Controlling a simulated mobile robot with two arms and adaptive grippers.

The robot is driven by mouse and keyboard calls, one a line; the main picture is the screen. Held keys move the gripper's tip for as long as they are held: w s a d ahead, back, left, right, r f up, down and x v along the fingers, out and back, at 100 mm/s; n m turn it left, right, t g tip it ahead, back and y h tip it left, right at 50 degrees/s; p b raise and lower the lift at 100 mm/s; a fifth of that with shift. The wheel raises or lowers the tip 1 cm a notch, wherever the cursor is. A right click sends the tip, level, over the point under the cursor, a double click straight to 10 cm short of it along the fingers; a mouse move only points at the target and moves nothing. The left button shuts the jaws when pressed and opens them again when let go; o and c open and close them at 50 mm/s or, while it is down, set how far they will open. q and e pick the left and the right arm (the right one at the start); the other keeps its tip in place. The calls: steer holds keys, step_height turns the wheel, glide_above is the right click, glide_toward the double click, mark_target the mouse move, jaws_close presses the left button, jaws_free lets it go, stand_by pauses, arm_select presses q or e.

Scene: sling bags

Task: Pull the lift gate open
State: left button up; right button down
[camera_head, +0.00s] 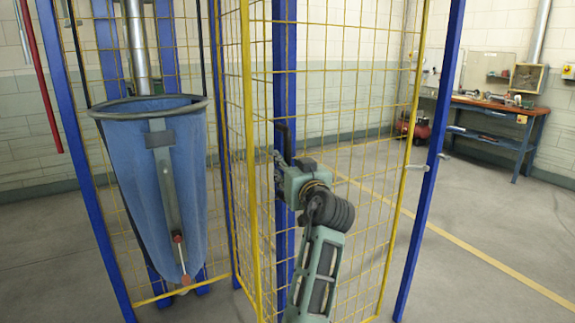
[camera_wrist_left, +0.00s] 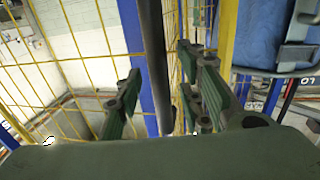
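The lift gate is a yellow wire-mesh panel (camera_head: 345,110) in a yellow frame, among blue posts. A dark upright handle bar (camera_head: 280,142) shows at the gate, in front of a blue post. My left gripper (camera_head: 281,165) is at the lower part of this bar. In the left wrist view the bar (camera_wrist_left: 153,50) runs down between the fingers of my left gripper (camera_wrist_left: 163,103). The fingers are apart, with a visible gap on the left; the right finger is closer to the bar, and contact cannot be told. My right gripper is not in view.
A large blue bag (camera_head: 185,185) hangs inside the mesh enclosure on the left. Open floor (camera_head: 480,225) lies beyond, with a workbench (camera_head: 500,112) and red compressor (camera_head: 415,128) at the back.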

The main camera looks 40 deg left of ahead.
arm_select(q)
steer(key=v, duration=1)
steer(key=shift+d, duration=0.2)
steer(key=shift+s, duration=0.1)
